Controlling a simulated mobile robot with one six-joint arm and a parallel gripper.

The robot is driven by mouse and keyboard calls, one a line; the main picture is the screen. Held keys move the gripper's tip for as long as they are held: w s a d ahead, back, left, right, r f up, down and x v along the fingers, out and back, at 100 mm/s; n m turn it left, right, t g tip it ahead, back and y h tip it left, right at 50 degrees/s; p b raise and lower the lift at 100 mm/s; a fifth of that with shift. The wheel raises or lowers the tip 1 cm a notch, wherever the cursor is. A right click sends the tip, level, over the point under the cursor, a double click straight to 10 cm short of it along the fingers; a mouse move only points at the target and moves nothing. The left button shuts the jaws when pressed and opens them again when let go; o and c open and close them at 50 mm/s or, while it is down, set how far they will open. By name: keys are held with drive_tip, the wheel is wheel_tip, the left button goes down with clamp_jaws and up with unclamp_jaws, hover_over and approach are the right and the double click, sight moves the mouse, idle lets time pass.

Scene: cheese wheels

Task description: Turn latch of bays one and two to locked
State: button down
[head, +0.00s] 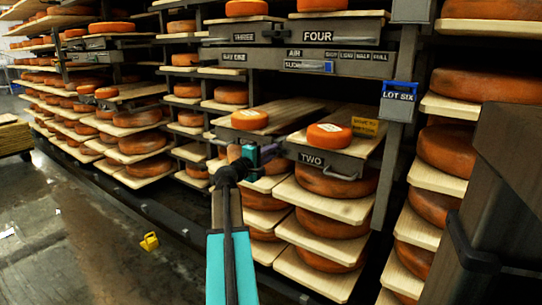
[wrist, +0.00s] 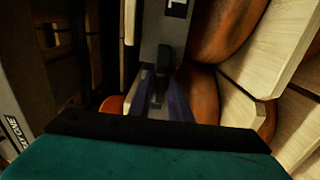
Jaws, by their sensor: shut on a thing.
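My gripper (head: 250,155) is at the rack front, just left of the grey drawer front marked TWO (head: 312,159). In the wrist view the fingers (wrist: 161,98) are shut on a dark upright latch handle (wrist: 163,62), which stands against a grey plate. The latch is mostly hidden by my gripper in the head view, so its lock position cannot be told. A label ending in ONE (wrist: 13,133) shows at the left of the wrist view. The drawer marked TWO carries a small orange cheese wheel (head: 329,135) on a board.
Shelves with orange cheese wheels (head: 337,181) stand below and around my gripper. A grey panel marked AIR (head: 340,66) runs above. A post with a LOT SIX tag (head: 398,97) stands at right. A yellow object (head: 149,242) lies on the open floor at left.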

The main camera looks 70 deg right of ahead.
drive_tip(key=c, duration=1.7)
unclamp_jaws()
drive_tip(key=shift+a, duration=0.15)
drive_tip(key=p+v, duration=0.4)
drive_tip(key=v, duration=0.9)
drive_tip(key=shift+w+a, duration=0.1)
drive_tip(key=shift+a, duration=0.15)
